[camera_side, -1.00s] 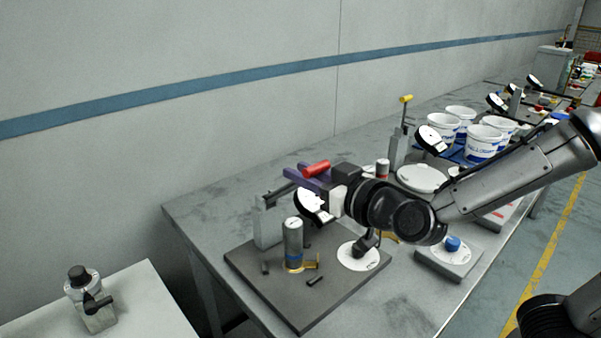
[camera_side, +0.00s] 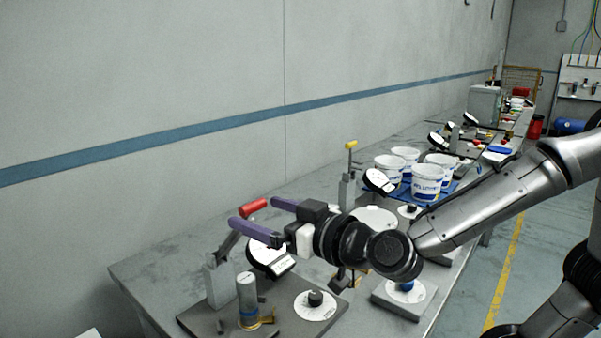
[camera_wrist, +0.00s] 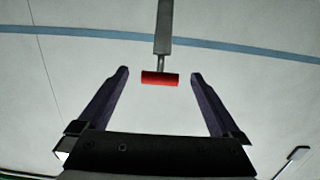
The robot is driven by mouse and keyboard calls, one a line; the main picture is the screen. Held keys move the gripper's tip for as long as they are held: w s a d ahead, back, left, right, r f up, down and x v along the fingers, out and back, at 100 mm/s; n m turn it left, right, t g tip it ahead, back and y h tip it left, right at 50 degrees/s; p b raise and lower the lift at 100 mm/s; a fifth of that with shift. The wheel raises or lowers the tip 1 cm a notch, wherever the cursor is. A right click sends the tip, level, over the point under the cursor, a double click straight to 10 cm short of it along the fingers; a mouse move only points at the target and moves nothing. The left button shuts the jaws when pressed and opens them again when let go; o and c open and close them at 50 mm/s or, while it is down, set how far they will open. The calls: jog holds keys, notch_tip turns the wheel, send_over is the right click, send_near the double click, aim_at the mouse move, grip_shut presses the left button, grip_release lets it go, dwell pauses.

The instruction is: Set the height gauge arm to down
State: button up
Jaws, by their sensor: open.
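The lever arm with a red grip (camera_side: 253,207), seemingly the height gauge arm, is hinged on a grey post (camera_side: 218,283) at the near end of the bench. It slants steeply up and to the right. My gripper (camera_side: 250,211) is open, with its two purple fingers spread around the level of the red grip. In the wrist view the red grip (camera_wrist: 160,78) lies across the gap between the fingertips, clear of both. The grey arm (camera_wrist: 163,35) runs up from it. The depth between grip and fingertips is hard to judge.
A white dial gauge (camera_side: 268,258), a grey cylinder (camera_side: 247,296) and a white disc with a black knob (camera_side: 315,306) stand close below my gripper. A yellow-tipped lever (camera_side: 350,146) and white buckets (camera_side: 427,181) are farther back. The wall (camera_side: 150,90) is behind.

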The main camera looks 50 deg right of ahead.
jog(key=s+r, duration=0.7)
jog(key=r, duration=0.1)
jog(key=shift+d+r, duration=0.2)
jog(key=shift+r, duration=0.15)
dwell(0.9)
jog(key=shift+s, duration=0.15)
dwell(0.3)
notch_tip(320, 180, up, 7)
jog(key=s, duration=0.2)
jog(key=shift+s+r, duration=0.2)
jog(key=shift+s, duration=0.2)
